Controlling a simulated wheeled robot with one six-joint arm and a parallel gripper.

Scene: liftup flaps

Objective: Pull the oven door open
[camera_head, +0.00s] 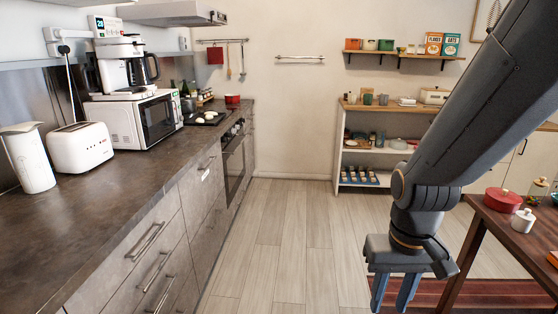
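The oven (233,169) is built into the left counter run, towards the far end. Its dark front is seen at a steep angle, and the door looks closed. A bar handle seems to run along the top of the door, with knobs above it; fine detail is too small to tell. My gripper (394,292) hangs at the lower right, pointing down, with its blue fingers apart and nothing seen between them. The fingertips reach the bottom picture edge. It is well to the right of the oven and touches nothing visible.
Drawers with bar handles (146,241) line the left counter (60,227). A microwave (150,118) and a toaster (80,148) stand on it. The wooden floor (285,240) between counter and gripper is clear. A table (490,232) with a red pot (502,199) stands at right. Shelves (350,150) stand at the back.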

